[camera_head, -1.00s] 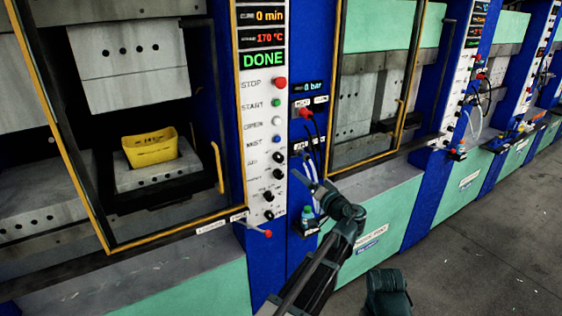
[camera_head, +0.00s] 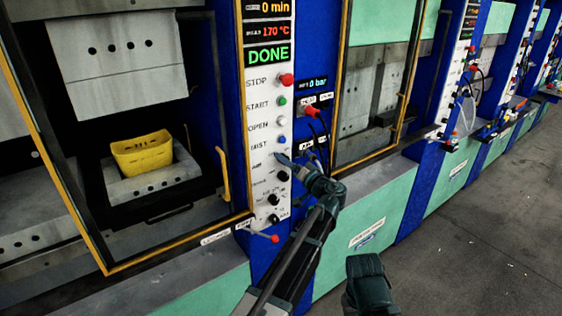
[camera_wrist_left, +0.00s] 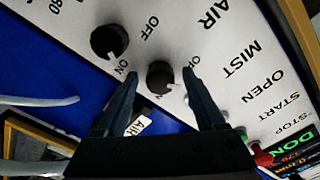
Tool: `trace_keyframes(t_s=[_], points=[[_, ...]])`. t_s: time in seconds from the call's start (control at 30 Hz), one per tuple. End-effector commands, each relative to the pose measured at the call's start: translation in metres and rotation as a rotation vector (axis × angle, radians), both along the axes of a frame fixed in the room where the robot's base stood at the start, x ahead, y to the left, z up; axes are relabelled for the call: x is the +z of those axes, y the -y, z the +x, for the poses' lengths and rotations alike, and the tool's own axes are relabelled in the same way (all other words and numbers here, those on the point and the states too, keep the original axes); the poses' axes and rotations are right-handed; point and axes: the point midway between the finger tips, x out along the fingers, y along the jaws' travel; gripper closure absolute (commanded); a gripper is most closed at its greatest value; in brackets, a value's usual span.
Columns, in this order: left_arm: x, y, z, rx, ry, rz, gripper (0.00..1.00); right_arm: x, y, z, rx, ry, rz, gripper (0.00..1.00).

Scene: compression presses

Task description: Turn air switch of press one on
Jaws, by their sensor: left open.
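Press one's white control panel (camera_head: 260,140) stands in the middle of the head view, with labels STOP, START, OPEN, MIST and AIR. The black AIR knob (camera_wrist_left: 160,74) shows in the left wrist view, with ON and OFF printed around it. Its white mark is small and I cannot tell its setting. My left gripper (camera_wrist_left: 160,88) is open, with one fingertip on each side of the knob; I cannot tell whether they touch it. In the head view my left gripper (camera_head: 287,160) covers this knob. My right gripper is not in view.
Another black knob (camera_wrist_left: 109,42) sits close to the left finger. The blue MIST button (camera_head: 282,140) is just above the gripper. A yellow part (camera_head: 142,152) sits in the open press. A red-tipped lever (camera_head: 275,238) sticks out below the panel. Open floor (camera_head: 480,240) lies right.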

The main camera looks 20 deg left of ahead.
Motion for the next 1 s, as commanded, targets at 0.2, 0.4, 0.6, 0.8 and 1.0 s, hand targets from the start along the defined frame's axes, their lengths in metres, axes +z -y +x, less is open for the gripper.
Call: trace_keyframes(t_s=[0.2,0.4,0.6,0.8,1.0], points=[[0.0000,0.0001,-0.0002,0.000,0.000,0.000,0.38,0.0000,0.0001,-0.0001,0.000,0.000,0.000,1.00],[0.0000,0.0001,-0.0004,0.000,0.000,0.000,0.74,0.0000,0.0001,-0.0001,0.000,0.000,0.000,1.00],[0.0000,0.0002,-0.0004,0.000,0.000,0.000,1.00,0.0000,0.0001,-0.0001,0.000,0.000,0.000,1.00],[0.0000,0.0003,-0.0002,0.000,-0.009,0.007,1.00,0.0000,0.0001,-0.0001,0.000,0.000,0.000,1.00],[0.0000,0.0004,-0.0003,-0.001,-0.067,0.051,1.00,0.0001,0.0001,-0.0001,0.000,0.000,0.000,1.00]])
